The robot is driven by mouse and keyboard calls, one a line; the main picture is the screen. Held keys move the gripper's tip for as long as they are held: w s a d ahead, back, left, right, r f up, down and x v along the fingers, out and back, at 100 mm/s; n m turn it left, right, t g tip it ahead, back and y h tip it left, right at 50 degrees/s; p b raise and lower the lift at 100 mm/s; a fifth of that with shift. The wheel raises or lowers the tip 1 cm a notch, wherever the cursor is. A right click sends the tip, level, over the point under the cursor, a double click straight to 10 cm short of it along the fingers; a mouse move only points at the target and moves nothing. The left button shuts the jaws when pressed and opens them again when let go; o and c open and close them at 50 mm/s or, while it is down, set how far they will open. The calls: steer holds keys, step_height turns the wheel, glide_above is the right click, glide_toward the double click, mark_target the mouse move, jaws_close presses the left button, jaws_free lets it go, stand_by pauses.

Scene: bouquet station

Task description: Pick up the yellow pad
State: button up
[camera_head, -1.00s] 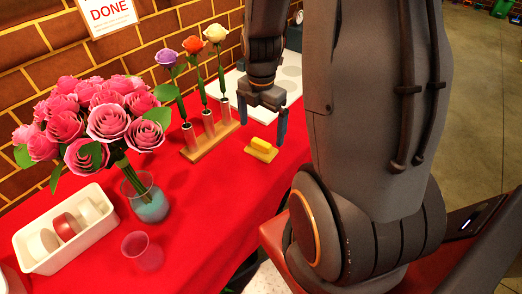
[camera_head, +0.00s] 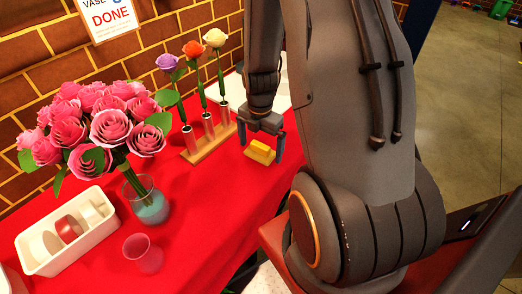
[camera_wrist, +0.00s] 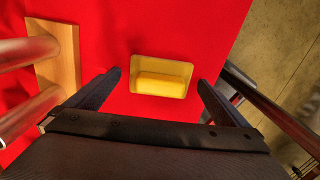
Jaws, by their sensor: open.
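The yellow pad (camera_head: 260,152) lies on the red tablecloth to the right of the wooden flower stand. In the wrist view the yellow pad (camera_wrist: 160,84) is a block sitting in a shallow pale yellow tray (camera_wrist: 137,66). My gripper (camera_head: 260,140) is open and empty, pointing down close above the pad. In the wrist view my gripper (camera_wrist: 160,82) has one finger to each side of the pad, with gaps between the fingers and the tray.
The wooden stand (camera_head: 211,143) holds tubes with purple, orange and white roses left of my gripper. A glass vase (camera_head: 148,203) of pink roses, a white box (camera_head: 48,264) of ribbon rolls and a pink cup (camera_head: 137,246) stand farther left. The table edge is close on the right.

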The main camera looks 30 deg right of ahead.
mark_target(260, 144)
steer(key=shift+f, duration=0.25)
steer(key=shift+c, duration=0.3)
steer(key=c, duration=1.1)
steer(key=shift+r, duration=0.1)
steer(key=shift+r+b, duration=0.55)
steer(key=shift+r, duration=4.4)
